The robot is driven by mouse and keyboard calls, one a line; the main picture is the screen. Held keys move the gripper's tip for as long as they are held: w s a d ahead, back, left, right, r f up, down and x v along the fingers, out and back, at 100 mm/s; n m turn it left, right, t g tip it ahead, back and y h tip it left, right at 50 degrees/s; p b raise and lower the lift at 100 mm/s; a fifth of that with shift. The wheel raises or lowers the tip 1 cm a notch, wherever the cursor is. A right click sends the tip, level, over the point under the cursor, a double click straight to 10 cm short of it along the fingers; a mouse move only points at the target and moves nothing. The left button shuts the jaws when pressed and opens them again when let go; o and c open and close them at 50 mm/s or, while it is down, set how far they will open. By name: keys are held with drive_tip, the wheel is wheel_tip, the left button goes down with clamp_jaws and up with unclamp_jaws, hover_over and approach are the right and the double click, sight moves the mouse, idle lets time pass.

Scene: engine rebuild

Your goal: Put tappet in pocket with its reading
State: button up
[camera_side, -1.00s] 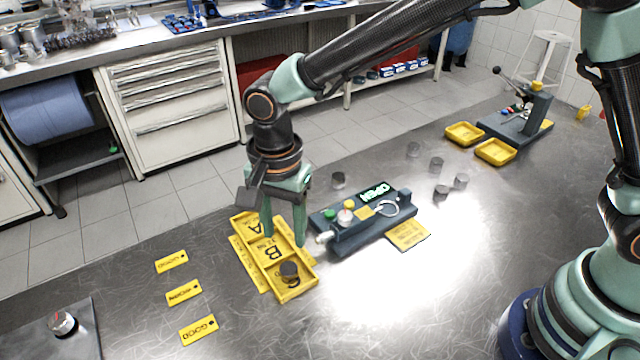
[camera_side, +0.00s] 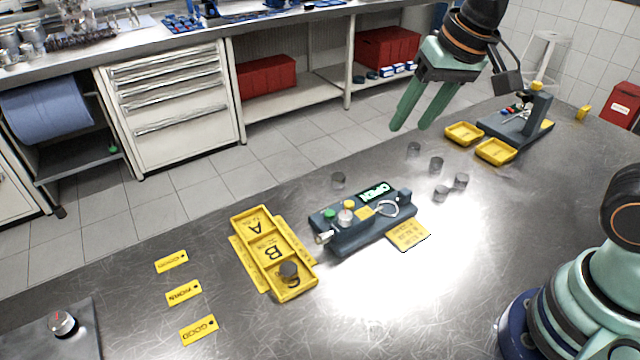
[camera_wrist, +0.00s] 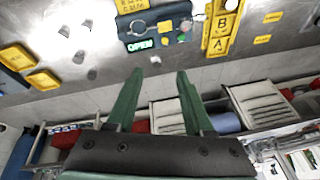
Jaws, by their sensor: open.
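My gripper (camera_side: 410,127) is open and empty, raised above the back of the bench near the loose tappets; its fingers also show in the wrist view (camera_wrist: 168,74). A dark tappet (camera_side: 288,270) stands in the nearest pocket of the yellow tray (camera_side: 240,222), whose other pockets, marked A and B, look empty. Several grey tappets stand on the bench, including one (camera_side: 436,165) in the group at the right and one (camera_side: 338,181) behind the gauge. The dark gauge fixture (camera_side: 365,232) has a lit display (camera_side: 374,192) reading OPEN. A small silver round part sits on it.
Yellow tags (camera_side: 184,292) lie left of the tray. Two yellow trays (camera_side: 495,152) and a lever stand (camera_side: 520,125) are at the back right.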

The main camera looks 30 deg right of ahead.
drive_tip(key=s+d+n+t, duration=0.1)
drive_tip(key=s+d+n, duration=0.2)
drive_tip(key=d, duration=0.3)
drive_tip(key=shift+s+t+h, duration=0.3)
drive_tip(key=shift+s+h, duration=0.1)
drive_tip(key=shift+s, duration=0.15)
